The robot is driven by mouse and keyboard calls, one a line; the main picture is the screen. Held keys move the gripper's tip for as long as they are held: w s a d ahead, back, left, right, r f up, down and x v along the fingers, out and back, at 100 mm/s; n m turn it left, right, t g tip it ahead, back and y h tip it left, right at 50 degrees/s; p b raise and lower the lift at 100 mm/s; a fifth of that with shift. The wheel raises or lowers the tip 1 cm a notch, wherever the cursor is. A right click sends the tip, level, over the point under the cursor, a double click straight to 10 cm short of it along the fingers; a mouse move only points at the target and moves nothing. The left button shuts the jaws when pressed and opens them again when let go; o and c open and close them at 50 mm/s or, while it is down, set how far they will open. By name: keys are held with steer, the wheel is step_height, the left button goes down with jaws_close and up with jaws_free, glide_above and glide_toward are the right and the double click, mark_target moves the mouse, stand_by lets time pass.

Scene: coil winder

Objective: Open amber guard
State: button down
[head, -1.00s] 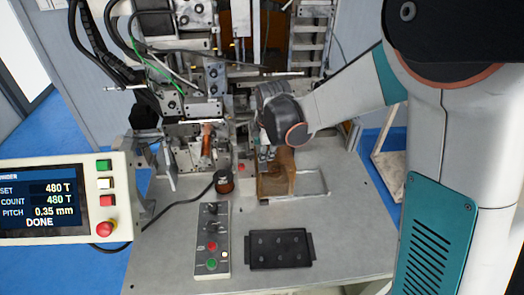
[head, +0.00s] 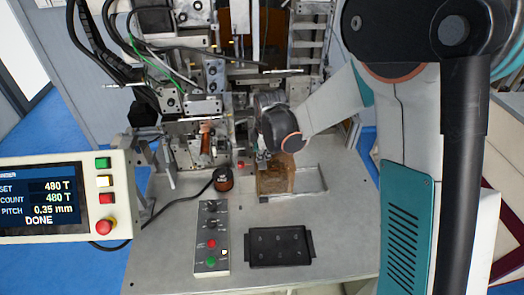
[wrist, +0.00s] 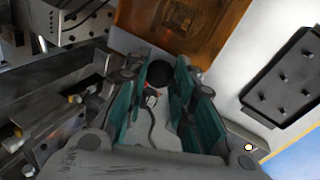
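An amber-brown, box-like guard (head: 275,184) stands on the grey table right of the machine's centre. Its amber panel (wrist: 203,30) fills the top middle of the wrist view, with a darker rectangle inside. My gripper (head: 262,160) is at the guard's upper left in the head view, and my wrist hides part of the guard. In the wrist view, the teal-padded fingers (wrist: 160,88) stand apart with a gap between them, below the amber panel. I see nothing gripped. Whether a finger touches the guard cannot be told.
A dark round pot (head: 222,180) with a cord stands left of the guard. A button box (head: 211,262) and a black tray (head: 280,260) lie in front. The winding machine (head: 200,105) stands behind. A display (head: 45,205) reads DONE. Bare table lies to the right.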

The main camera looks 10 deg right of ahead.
steer(key=b, duration=0.3)
glide_above(290, 155)
steer(key=s, duration=0.2)
steer(key=shift+d, duration=0.15)
steer(key=c, duration=1.3)
jaws_free()
steer(key=v, duration=1.2)
steer(key=shift+w, duration=0.1)
